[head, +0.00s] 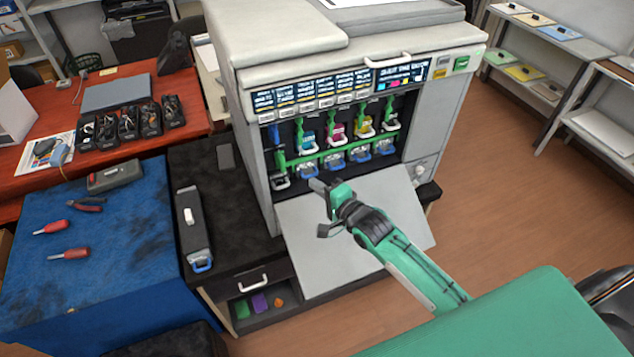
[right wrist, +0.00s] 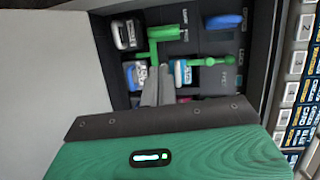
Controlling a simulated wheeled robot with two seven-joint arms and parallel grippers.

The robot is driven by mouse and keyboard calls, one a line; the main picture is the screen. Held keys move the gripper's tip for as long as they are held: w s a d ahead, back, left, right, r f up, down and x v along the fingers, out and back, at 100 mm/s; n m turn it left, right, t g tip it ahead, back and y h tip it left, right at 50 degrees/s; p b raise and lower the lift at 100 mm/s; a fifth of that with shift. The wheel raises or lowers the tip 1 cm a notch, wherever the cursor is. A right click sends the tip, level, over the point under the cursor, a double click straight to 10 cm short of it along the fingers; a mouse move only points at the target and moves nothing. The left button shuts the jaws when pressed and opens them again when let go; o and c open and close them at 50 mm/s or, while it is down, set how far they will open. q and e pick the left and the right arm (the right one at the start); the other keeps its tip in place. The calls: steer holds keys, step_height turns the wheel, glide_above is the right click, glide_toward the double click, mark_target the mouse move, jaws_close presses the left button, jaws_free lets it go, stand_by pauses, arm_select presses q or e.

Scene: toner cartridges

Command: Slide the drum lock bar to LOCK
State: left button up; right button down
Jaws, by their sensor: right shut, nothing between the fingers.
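The green drum lock bar (head: 318,155) runs across the open printer bay in the head view, below the coloured cartridges. In the right wrist view its green bar and end tab (right wrist: 165,33) show just beyond my fingers, beside small white lettering too small to read surely. My right gripper (head: 318,186) is shut and empty, in front of the bay's lower left part, above the open door. Its fingers (right wrist: 157,78) point into the bay in the wrist view and hide part of the bar. Contact with the bar cannot be told. My left gripper is not in view.
The grey front door (head: 300,235) lies folded down below the bay. Blue-handled units (head: 333,162) sit under the bar, and green levers (head: 300,135) stand above it. A long dark cartridge (head: 191,225) lies on the black cabinet to the left.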

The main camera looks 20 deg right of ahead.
steer(key=b+x, duration=0.1)
steer(key=x, duration=0.2)
steer(key=b+x, duration=0.1)
steer(key=x, duration=0.1)
steer(key=b+x, duration=0.2)
steer(key=x, duration=0.1)
steer(key=shift+w+a+r, duration=0.1)
steer(key=shift+w+r, duration=0.2)
steer(key=shift+w, duration=0.05)
steer(key=shift+x, duration=0.85)
steer(key=shift+a+r, duration=0.1)
steer(key=shift+a, duration=0.55)
steer(key=s+p, duration=0.4)
steer(key=s, duration=0.3)
steer(key=shift+d, duration=0.4)
